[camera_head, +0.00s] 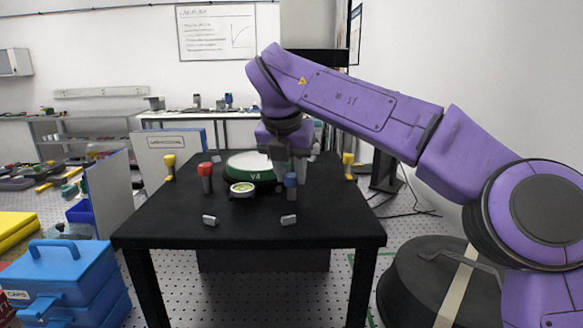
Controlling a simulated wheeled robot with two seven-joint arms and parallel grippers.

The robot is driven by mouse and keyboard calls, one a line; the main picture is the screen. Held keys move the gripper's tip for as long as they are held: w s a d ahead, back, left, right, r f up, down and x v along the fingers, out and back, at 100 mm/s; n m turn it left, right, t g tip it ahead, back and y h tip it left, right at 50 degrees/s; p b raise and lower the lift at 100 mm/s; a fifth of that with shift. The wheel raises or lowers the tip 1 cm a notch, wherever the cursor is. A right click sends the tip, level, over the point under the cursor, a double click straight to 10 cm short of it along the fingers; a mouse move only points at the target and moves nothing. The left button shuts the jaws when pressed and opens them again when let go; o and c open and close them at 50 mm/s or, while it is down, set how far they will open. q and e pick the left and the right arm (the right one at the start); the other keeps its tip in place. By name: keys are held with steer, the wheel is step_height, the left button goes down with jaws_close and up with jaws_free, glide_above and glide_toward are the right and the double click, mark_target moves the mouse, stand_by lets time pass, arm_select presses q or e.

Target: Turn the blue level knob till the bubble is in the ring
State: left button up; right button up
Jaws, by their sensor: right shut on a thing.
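The blue level knob (290,181) stands upright at the right front of the round interferometer base on the black table. My right gripper (290,172) comes down over it from above and is shut on its top. The round bubble level (243,188), with a pale rim and yellow-green middle, sits at the front of the base. The bubble and ring are too small to tell apart. A red knob (205,171) stands to the left of the level. The white disc with a green side marked V4 (255,176) lies behind the level, partly hidden by my right gripper. My left gripper is not in view.
Yellow-topped posts stand at the table's left (169,161) and right (348,159). Two small grey blocks lie near the front, left (210,220) and right (289,219). The black table (250,235) is clear along its front edge. A blue case (70,270) stands at the lower left.

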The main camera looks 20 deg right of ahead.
steer(key=shift+m, duration=0.5)
steer(key=o, duration=1)
steer(key=shift+r, duration=0.1)
steer(key=p+v, duration=0.3)
steer(key=v, duration=0.7)
steer(key=shift+a+r, duration=0.15)
steer(key=shift+a, duration=0.1)
